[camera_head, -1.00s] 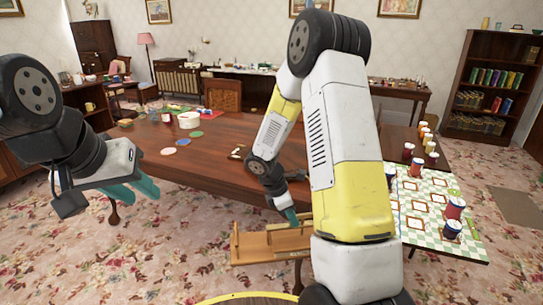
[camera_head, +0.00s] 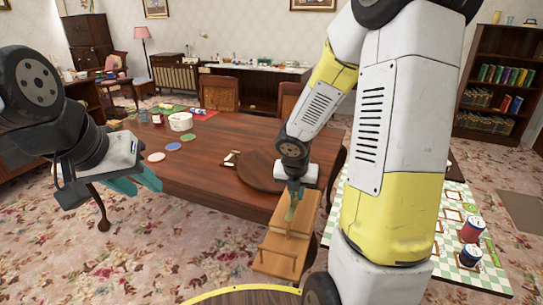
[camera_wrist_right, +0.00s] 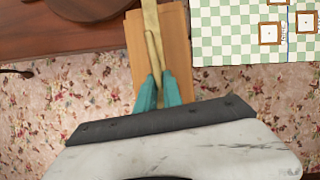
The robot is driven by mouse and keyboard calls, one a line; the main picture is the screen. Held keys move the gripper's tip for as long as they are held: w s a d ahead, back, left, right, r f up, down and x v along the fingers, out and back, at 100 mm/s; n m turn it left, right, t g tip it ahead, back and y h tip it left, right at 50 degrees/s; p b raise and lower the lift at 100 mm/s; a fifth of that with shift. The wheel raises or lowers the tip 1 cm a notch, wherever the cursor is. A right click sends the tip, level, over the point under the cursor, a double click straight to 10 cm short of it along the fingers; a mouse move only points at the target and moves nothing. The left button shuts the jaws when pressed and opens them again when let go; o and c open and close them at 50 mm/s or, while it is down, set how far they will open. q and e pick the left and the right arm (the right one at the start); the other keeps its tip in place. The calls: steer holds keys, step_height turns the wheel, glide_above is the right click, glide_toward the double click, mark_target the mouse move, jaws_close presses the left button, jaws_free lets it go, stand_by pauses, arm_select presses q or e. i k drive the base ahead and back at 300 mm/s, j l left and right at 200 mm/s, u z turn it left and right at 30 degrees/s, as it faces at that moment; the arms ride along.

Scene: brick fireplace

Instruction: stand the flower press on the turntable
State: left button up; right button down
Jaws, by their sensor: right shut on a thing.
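The flower press (camera_head: 283,245) is a flat light-brown wooden board with a pale bar and posts. My right gripper (camera_head: 292,208) is shut on its pale bar and holds it in the air by the table's near edge. In the right wrist view my teal fingers (camera_wrist_right: 159,90) pinch the bar, with the press board (camera_wrist_right: 176,45) behind it. The turntable (camera_head: 258,172) is a dark round wooden disc on the table; my right arm partly hides it. It seems to be empty where it shows. My left gripper (camera_head: 142,186) is open and empty, left of the table over the floor.
The brown table (camera_head: 205,165) carries a white pot (camera_head: 180,122), coloured discs (camera_head: 173,146) and a small item (camera_head: 231,160) near the turntable. A green checked cloth (camera_head: 450,245) with jars (camera_head: 472,229) lies right. Chairs stand behind the table.

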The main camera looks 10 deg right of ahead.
mark_target(270, 172)
steer(key=i+l, duration=0.3)
steer(key=i, duration=0.15)
steer(key=i+l, duration=0.25)
steer(key=i, duration=0.25)
